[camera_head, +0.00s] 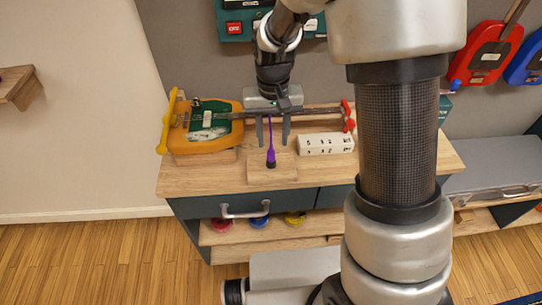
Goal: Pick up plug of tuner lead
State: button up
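A purple plug (271,157) with a dark lower end stands upright on a small light wooden block (285,175) on the wooden worktop. A thin purple length rises from it between my gripper's fingers; I take this as the tuner lead. My gripper (272,143) points down above the block. Its two grey fingers are spread apart, one on each side of the thin purple part, with the thicker plug body at or just below the fingertips. I cannot tell whether either finger touches it.
A yellow-orange and green device (206,125) lies left on the worktop (205,183). A dark bar with a red end (347,116) runs behind my gripper. A white box with dark slots (326,144) sits close on the right. Below are a drawer handle (245,212) and coloured round items on a shelf.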

aim_at(271, 149)
jog(key=f, duration=0.6)
jog(key=shift+a+f+b, duration=0.2)
jog(key=shift+f+b, duration=0.1)
grip_shut()
